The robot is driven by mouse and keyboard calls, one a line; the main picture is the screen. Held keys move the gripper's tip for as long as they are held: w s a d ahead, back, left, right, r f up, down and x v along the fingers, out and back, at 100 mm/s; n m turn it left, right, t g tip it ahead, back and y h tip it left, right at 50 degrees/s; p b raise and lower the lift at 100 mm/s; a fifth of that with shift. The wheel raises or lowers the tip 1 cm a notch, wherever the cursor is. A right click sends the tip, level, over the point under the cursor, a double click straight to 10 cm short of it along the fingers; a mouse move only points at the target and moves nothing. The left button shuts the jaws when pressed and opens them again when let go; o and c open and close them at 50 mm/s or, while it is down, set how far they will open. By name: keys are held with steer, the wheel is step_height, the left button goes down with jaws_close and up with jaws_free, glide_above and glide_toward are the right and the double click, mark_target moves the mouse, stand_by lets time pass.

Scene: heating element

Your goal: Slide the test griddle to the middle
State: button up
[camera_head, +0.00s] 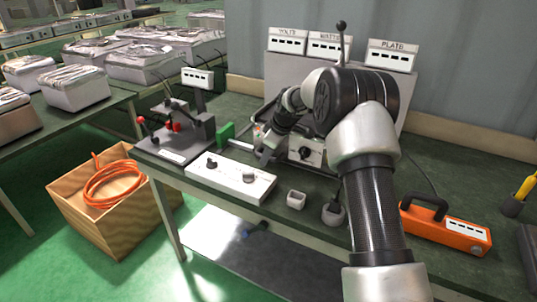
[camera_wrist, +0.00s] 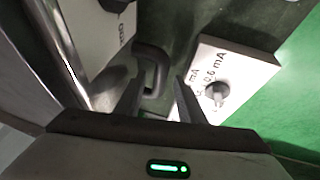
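The test griddle appears to be the pale box with a dark front knob (camera_head: 305,152), mostly hidden behind my arm in the head view. In the wrist view its pale front (camera_wrist: 98,40) is at the left, with a dark loop handle (camera_wrist: 152,50) sticking out. My gripper (camera_wrist: 158,82) is open, with its fingertips on either side of the handle; I cannot tell whether either finger touches it. In the head view my gripper (camera_head: 265,155) is low over the bench at the griddle's left front.
A white control box with knobs (camera_head: 230,177) stands in front and also shows in the wrist view (camera_wrist: 240,75). A black fixture with red knobs (camera_head: 180,135) and a green block (camera_head: 225,133) are left.

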steer(key=p+v, duration=0.1)
steer(key=v, duration=1.6)
steer(key=shift+s+r, duration=0.2)
steer(key=s+r+m+h, duration=0.1)
steer(key=s+r+m, duration=0.3)
steer(key=s, duration=0.6)
steer(key=s+r+m+h, duration=0.1)
steer(key=s+r, duration=0.5)
steer(key=s, duration=0.4)
steer(key=s+d+f+m+t, duration=0.1)
steer(key=s+f+m, duration=0.15)
steer(key=s, duration=0.75)
steer(key=s+d+f+m, duration=0.1)
steer(key=s+m, duration=0.3)
steer(key=s, duration=0.5)
step_height(320, 180, up, 12)
steer(key=p, duration=1.3)
steer(key=shift+s+d+r+h, duration=0.25)
steer(key=shift+s+h, duration=0.05)
